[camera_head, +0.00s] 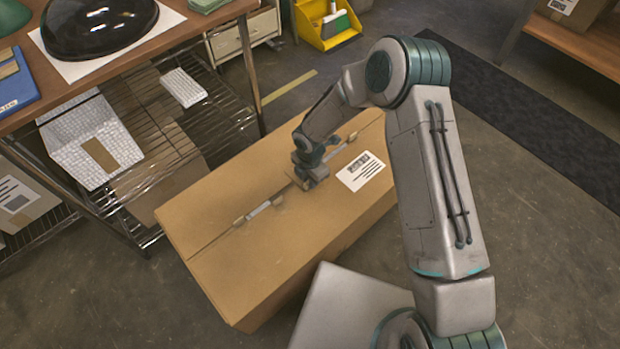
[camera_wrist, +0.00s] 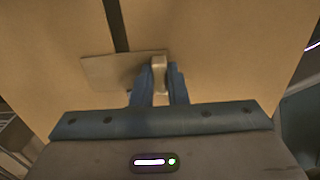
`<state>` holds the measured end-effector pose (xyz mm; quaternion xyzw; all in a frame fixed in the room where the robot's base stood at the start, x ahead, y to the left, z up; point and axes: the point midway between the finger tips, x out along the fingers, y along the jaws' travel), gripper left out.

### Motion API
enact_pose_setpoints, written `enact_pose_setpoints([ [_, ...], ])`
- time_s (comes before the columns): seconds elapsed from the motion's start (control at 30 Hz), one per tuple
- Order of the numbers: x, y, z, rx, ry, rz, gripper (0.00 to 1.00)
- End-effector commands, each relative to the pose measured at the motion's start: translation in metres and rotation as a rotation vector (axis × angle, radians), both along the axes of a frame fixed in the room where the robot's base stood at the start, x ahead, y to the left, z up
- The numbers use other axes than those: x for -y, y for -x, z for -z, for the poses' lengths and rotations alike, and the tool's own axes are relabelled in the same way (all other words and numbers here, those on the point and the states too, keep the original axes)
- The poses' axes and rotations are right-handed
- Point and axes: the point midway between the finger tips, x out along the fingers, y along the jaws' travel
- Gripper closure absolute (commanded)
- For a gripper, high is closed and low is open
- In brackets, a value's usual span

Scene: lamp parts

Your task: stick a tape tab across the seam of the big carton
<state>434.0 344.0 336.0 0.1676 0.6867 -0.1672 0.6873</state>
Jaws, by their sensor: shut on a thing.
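The big carton (camera_head: 225,270) lies on the floor with its top seam running lengthwise. In the wrist view the carton top (camera_wrist: 215,40) fills the background, and the seam (camera_wrist: 115,25) shows as a dark line. My gripper (camera_head: 310,182) is low over the middle of the carton top, at the seam. In the wrist view its blue fingers (camera_wrist: 158,85) are shut on the pale upright grip of a flat tan tape tab (camera_wrist: 110,72). The tab spans the seam line there. I cannot tell whether it touches the cardboard. Its far side is partly hidden by the fingers.
Pale strips (camera_head: 265,208) lie along the seam on either side of my gripper. A white printed label (camera_head: 360,172) is on the carton top. A wire shelf with a wooden top (camera_head: 165,40) stands close on the left. A yellow bin (camera_head: 328,25) is behind.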

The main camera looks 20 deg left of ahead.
Motion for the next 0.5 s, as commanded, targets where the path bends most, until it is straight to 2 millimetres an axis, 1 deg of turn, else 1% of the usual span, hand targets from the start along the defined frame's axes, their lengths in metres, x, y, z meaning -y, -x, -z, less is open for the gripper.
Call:
enact_pose_setpoints([
  [0.3,0.0002,0.0002,0.0012,-0.001,0.0,0.0,1.0],
  [0.33,0.0002,0.0002,0.0012,-0.001,0.0,0.0,0.84],
  [0.37,0.0002,0.0002,0.0012,-0.001,0.0,0.0,0.76],
  [0.4,0.0002,0.0002,0.0012,-0.001,0.0,0.0,0.65],
  [0.43,0.0002,0.0002,0.0012,-0.001,0.0,0.0,0.61],
  [0.5,0.0002,0.0002,0.001,-0.001,0.0,0.0,0.61],
])
